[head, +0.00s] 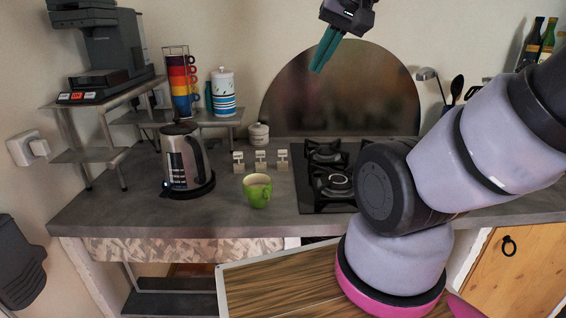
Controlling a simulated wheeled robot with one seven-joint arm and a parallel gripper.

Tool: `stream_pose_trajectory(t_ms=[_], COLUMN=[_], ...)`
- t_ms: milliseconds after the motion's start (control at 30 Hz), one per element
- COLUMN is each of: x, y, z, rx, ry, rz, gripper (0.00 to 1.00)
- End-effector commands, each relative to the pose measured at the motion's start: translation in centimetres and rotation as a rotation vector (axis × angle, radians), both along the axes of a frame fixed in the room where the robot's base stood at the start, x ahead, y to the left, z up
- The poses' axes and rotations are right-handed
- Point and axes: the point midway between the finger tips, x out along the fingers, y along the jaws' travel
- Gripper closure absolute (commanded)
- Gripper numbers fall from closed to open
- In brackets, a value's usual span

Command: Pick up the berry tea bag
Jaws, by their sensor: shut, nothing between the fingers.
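Three small pale tagged items stand in a row on the grey counter: a left one (238,161), a middle one (260,159) and a right one (282,158). They look like tea bags, but they are too small to tell which is berry. My gripper (318,68) has teal fingers and is shut and empty. It is high in the air at the top of the head view, well above the counter, in front of the wall and the dark arched panel.
A green mug (257,192) stands in front of the row. A kettle (184,160) is to the left, a black gas hob (332,182) to the right. A small white lidded jar (258,134) stands behind. Shelves (120,95) hold a coffee machine (112,45), stacked cups (182,80) and a striped canister (223,92).

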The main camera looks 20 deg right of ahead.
Motion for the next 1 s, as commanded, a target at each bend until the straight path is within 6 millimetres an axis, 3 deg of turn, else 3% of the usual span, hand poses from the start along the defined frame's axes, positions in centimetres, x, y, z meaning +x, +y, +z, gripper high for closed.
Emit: stream_pose_trajectory(t_ms=[333, 467, 500, 667, 1000], x=[0.0, 0.3, 0.7, 3.3, 12.0], y=[0.0, 0.0, 0.1, 0.3, 0.4], z=[0.0, -0.1, -0.2, -1.5, -6.3], rx=[0.000, 0.010, 0.020, 0.116, 0.444], ry=[0.000, 0.016, 0.034, 0.176, 0.555], rz=[0.000, -0.006, -0.012, -0.065, -0.244], gripper=[1.00, 0.50, 0.44, 0.44, 0.44])
